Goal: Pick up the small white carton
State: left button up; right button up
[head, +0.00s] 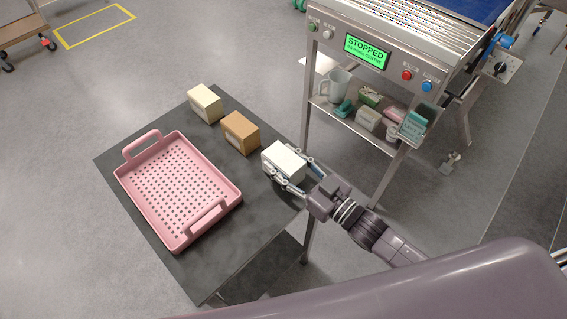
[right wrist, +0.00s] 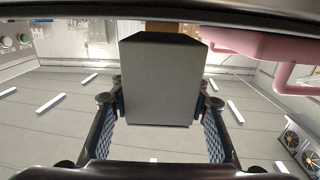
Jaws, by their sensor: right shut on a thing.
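The small white carton (head: 281,163) is at the right edge of the dark table. My right gripper (head: 288,166) comes in from the lower right, with one finger on each side of the carton, shut on it. In the right wrist view the carton (right wrist: 160,82) looks dark grey and sits upright between the fingertips (right wrist: 160,104). I cannot tell whether its underside touches the table. My left gripper is not in view.
A brown carton (head: 240,132) and a cream carton (head: 204,104) stand on the dark table (head: 235,260), left of the white one. A pink perforated tray (head: 179,243) is nearby. A conveyor stand with a green "STOPPED" screen (head: 367,51) and a cluttered shelf is behind.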

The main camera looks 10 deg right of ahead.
notch_tip(320, 180, up, 19)
dwell(0.4)
jog(key=o, duration=0.7)
jog(key=shift+c, duration=0.2)
jog(key=shift+s, duration=0.1)
grip_shut()
